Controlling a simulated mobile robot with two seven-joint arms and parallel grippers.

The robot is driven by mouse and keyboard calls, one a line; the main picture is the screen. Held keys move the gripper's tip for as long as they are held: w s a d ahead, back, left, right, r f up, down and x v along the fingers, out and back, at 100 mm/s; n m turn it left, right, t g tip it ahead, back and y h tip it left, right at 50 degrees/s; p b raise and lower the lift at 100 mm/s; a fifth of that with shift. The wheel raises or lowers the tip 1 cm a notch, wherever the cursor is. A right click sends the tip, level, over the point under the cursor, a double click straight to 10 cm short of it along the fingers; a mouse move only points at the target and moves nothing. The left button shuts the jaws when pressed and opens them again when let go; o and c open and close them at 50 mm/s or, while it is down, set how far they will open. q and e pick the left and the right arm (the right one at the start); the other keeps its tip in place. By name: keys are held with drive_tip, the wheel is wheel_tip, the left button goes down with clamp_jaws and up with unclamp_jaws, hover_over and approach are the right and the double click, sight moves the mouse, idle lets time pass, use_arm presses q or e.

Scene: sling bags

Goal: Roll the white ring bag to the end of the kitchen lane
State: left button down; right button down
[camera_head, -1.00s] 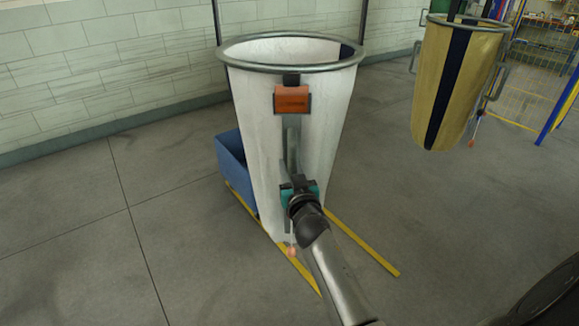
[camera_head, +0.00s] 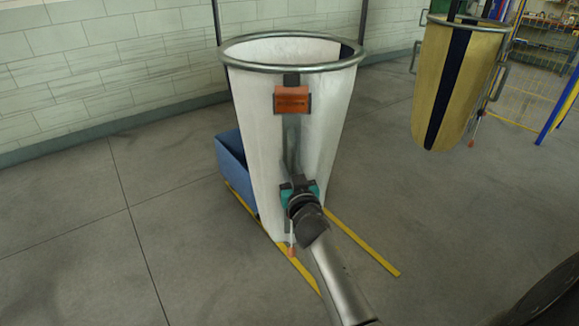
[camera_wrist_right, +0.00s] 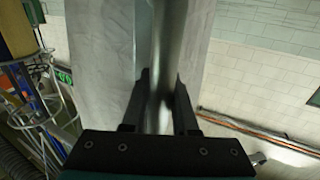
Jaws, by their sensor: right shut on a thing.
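The white ring bag (camera_head: 255,130) stands upright in the middle of the head view, with a grey metal ring around its open top. An orange label (camera_head: 292,101) sits on its front, above a vertical grey metal bar (camera_head: 291,145). My right gripper (camera_head: 298,181) is low on the front of the bag, shut on this bar. In the right wrist view, the two fingers of the gripper (camera_wrist_right: 160,76) lie on either side of the bar (camera_wrist_right: 168,40), with white bag fabric behind. My left gripper is not in view.
A blue bin (camera_head: 231,163) stands behind the bag at left. Yellow floor lines (camera_head: 362,244) run by its foot. A tan bag with a dark stripe (camera_head: 466,85) hangs at right. A pale block wall (camera_head: 100,60) closes the back. Floor at left is clear.

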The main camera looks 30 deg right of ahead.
drive_tip(key=shift+r, duration=0.1)
drive_tip(key=shift+w+a+b, duration=0.25)
drive_tip(key=shift+w+a, duration=0.1)
drive_tip(key=shift+a, duration=0.2)
drive_tip(key=shift+w+a+b, duration=0.2)
drive_tip(key=shift+w+a, duration=0.15)
drive_tip(key=shift+a, duration=0.2)
drive_tip(key=shift+d, duration=0.1)
drive_tip(key=c, duration=1)
unclamp_jaws()
drive_tip(key=shift+s, duration=0.1)
